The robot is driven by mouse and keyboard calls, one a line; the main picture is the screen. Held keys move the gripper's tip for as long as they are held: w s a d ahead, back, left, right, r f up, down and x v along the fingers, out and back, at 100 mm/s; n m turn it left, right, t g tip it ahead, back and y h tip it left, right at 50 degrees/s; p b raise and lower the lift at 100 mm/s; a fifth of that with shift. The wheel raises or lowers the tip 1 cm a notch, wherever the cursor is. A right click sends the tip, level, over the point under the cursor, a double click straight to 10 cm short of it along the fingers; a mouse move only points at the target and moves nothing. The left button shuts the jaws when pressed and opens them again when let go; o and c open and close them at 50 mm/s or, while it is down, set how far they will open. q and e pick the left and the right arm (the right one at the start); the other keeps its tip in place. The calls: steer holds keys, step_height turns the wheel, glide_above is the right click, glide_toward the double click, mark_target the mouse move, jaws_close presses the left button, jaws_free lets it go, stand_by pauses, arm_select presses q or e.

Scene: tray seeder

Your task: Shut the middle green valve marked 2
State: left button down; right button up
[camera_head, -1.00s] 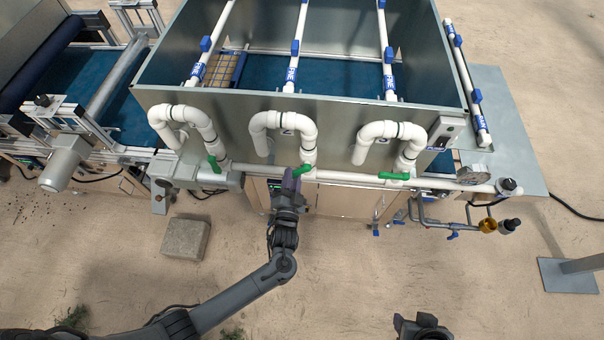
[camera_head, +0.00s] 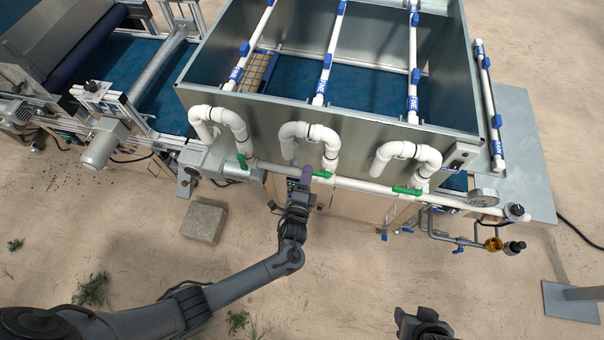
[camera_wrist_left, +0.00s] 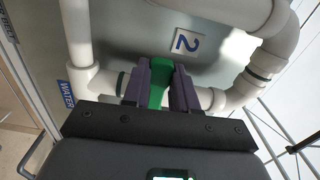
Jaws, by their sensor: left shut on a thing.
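The middle green valve (camera_head: 321,174) sits on the white pipe below the middle elbow. Its handle points left, roughly along the horizontal pipe. My left gripper (camera_head: 306,174) has its purple fingers at the handle's left end. In the left wrist view the green handle (camera_wrist_left: 159,82) lies between the two fingers of my left gripper (camera_wrist_left: 160,88), which is shut on it. The label 2 (camera_wrist_left: 186,42) shows on the panel just beyond. My right gripper (camera_head: 424,322) is at the bottom edge, away from the pipes; its jaws are unclear.
Another green valve (camera_head: 242,161) stands at left and one (camera_head: 407,190) at right on the same pipe run. A metal tank (camera_head: 350,122) rises behind. A grey block (camera_head: 204,221) lies on the sandy floor left of my left forearm. The floor in front is mostly open.

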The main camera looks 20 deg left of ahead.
arm_select(q)
steer(key=shift+r+m, duration=0.2)
steer(key=shift+m, duration=0.1)
steer(key=c, duration=0.9)
jaws_free()
steer(key=shift+s+d+b, duration=0.1)
steer(key=shift+s+d, duration=0.25)
steer(key=shift+s, duration=1.45)
steer(key=shift+s+d+b, duration=0.1)
steer(key=shift+s+d, duration=0.2)
steer(key=shift+s, duration=1.45)
steer(key=shift+s+d+b, duration=0.1)
steer(key=shift+s+d, duration=0.25)
steer(key=shift+s, duration=1.45)
